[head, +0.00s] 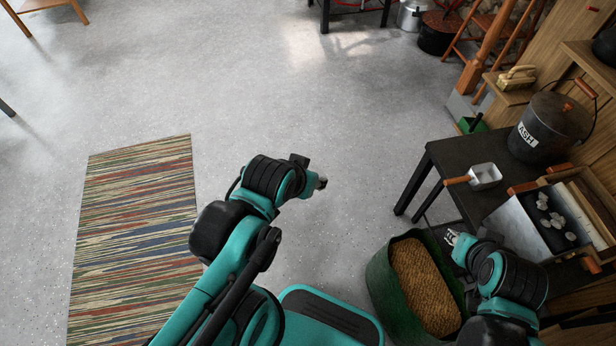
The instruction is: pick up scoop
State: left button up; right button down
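A metal scoop (485,175) with a square pan and a wooden handle lies on the black table (459,154) at the right. Its handle points left, over the table's left edge. My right gripper (451,238) is below the scoop in the picture, apart from it, near the rim of the green tub. My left gripper (321,183) is over the open floor, well left of the scoop. Both grippers look empty. Their fingers are too small to tell whether they are open or shut.
A green tub (377,268) of pellets stands beside my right arm. On the table are a lidded ash bucket (546,129) and an open metal box (505,220) with pale lumps. A green dustpan (474,125) stands behind. A striped rug (137,240) lies left; the middle floor is clear.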

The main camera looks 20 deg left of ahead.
aim_at(485, 176)
jog(key=z, duration=0.4)
jog(key=i+j+z, duration=0.1)
jog(key=z, duration=0.35)
jog(key=j+z, duration=0.15)
jog(key=z, duration=0.25)
jog(key=j+z, duration=0.1)
jog(key=z, duration=0.35)
jog(key=j+z, duration=0.15)
jog(key=j, duration=0.15)
jog(key=i, duration=0.05)
